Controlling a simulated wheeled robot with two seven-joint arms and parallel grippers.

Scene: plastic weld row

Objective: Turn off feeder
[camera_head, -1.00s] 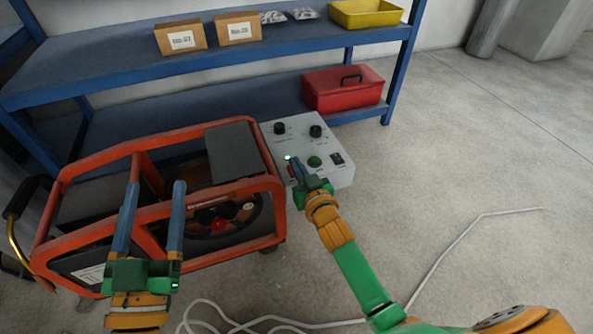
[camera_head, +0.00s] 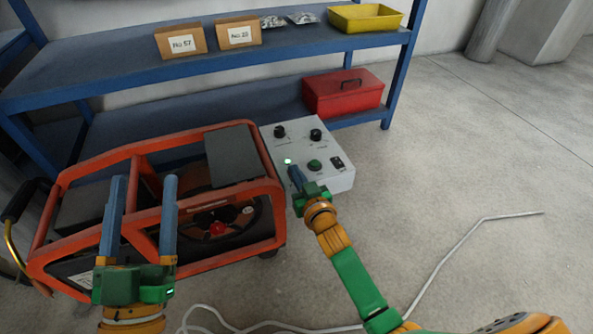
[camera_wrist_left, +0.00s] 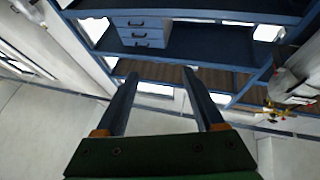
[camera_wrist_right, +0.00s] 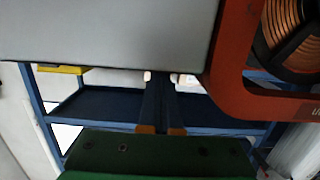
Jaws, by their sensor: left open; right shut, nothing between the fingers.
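The feeder is an orange-framed machine (camera_head: 225,192) with a dark wire spool inside. A pale grey control box (camera_head: 335,182) stands against its right side, with two black knobs, a lit white-green lamp, a green button (camera_head: 315,165) and a black rocker switch (camera_head: 337,162) on top. My right gripper (camera_head: 294,172) is shut and empty, its tips at the near left part of the panel. It hides what lies under it there; I cannot tell whether it touches. In the right wrist view the shut fingers (camera_wrist_right: 160,80) point at the box's side. My left gripper (camera_head: 142,185) is open and empty in front of the feeder.
A blue shelf (camera_head: 200,65) stands behind, with two cartons, a yellow bin (camera_head: 365,17) and a red toolbox (camera_head: 343,91). A white cable (camera_head: 440,265) lies on the floor.

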